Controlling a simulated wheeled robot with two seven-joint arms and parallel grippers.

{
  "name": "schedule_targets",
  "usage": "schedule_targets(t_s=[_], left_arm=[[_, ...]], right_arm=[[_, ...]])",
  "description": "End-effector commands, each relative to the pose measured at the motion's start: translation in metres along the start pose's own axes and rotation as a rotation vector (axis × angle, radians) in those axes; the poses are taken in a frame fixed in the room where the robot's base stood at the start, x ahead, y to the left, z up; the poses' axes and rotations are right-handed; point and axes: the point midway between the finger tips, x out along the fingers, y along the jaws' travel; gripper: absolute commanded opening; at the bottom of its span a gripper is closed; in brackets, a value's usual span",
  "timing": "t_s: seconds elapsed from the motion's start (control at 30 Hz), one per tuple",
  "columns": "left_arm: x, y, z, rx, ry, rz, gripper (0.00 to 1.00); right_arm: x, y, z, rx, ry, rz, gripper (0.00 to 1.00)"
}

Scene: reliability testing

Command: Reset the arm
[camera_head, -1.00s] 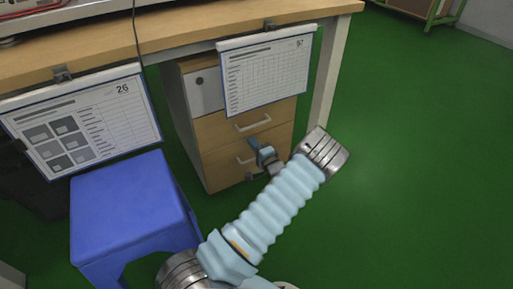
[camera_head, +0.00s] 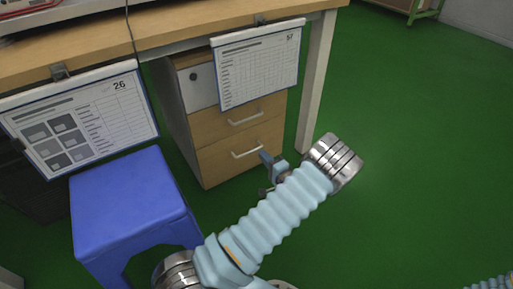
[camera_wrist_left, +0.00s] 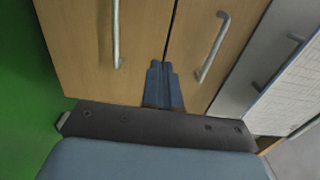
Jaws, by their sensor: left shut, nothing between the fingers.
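My left arm (camera_head: 278,213), in a ribbed light blue sleeve with metal joint rings, reaches from the bottom of the head view toward the middle right. My left gripper (camera_head: 266,158) shows small and partly hidden behind the forearm, in front of the drawer cabinet. In the left wrist view the two blue fingers (camera_wrist_left: 161,68) lie together, shut and empty, pointing at the wooden drawer fronts. I cannot tell the exact gap to the drawers. My right gripper is out of view.
A wooden drawer cabinet (camera_head: 215,160) stands under the workbench (camera_head: 185,33). Clipboards numbered 26 (camera_head: 130,110) and 57 (camera_head: 258,65) hang from its edge. A blue stool (camera_head: 130,200) stands at the left. The green floor (camera_head: 420,150) at the right is clear.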

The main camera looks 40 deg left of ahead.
Motion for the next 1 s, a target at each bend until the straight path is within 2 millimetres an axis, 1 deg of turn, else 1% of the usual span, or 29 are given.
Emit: schedule_targets(t_s=[0.03,0.1,0.2,0.37,0.43,0.47,0.53,0.57,0.63,0.67,0.7,0.77,0.8,0.83,0.87,0.9,0.97,1.0], left_arm=[[-0.007,-0.001,0.000,0.001,0.002,-0.001,0.00],[-0.014,-0.001,0.000,0.000,0.001,-0.001,0.00],[-0.019,0.000,0.000,0.000,0.001,0.000,0.00],[-0.021,0.001,0.001,0.002,-0.003,0.003,0.00],[-0.020,0.007,0.009,0.018,-0.027,0.031,0.00],[-0.020,0.013,0.015,0.031,-0.048,0.056,0.00],[-0.023,0.033,0.039,0.077,-0.121,0.153,0.00],[-0.026,0.045,0.053,0.102,-0.163,0.212,0.00],[-0.041,0.077,0.092,0.168,-0.274,0.393,0.00],[-0.053,0.092,0.109,0.194,-0.323,0.487,0.00],[-0.072,0.112,0.132,0.225,-0.384,0.622,0.00],[-0.108,0.137,0.161,0.252,-0.467,0.837,0.00],[-0.137,0.151,0.176,0.254,-0.509,0.988,0.00],[-0.160,0.159,0.185,0.246,-0.536,1.101,0.00],[-0.183,0.165,0.191,0.227,-0.555,1.215,0.00],[-0.215,0.171,0.194,0.187,-0.571,1.362,0.00],[-0.259,0.173,0.190,0.093,-0.572,1.565,0.00],[-0.282,0.171,0.182,0.011,-0.556,1.677,0.00]], right_arm=[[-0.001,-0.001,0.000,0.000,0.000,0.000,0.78],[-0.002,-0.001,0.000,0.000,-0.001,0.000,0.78],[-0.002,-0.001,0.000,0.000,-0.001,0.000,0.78],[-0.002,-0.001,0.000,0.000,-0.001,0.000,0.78],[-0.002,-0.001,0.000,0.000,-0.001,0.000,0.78],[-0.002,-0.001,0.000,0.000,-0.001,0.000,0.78],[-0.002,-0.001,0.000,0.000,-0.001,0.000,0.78],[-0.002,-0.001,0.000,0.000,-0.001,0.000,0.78],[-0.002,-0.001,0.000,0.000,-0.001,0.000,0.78],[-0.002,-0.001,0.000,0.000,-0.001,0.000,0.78],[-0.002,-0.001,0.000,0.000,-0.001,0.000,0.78],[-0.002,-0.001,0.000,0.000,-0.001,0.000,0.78],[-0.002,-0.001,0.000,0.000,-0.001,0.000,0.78],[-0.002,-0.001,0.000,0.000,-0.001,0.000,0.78],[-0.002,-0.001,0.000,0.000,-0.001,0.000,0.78],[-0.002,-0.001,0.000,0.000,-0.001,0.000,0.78],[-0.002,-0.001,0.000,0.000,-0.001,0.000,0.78],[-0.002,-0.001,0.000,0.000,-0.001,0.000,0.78]])
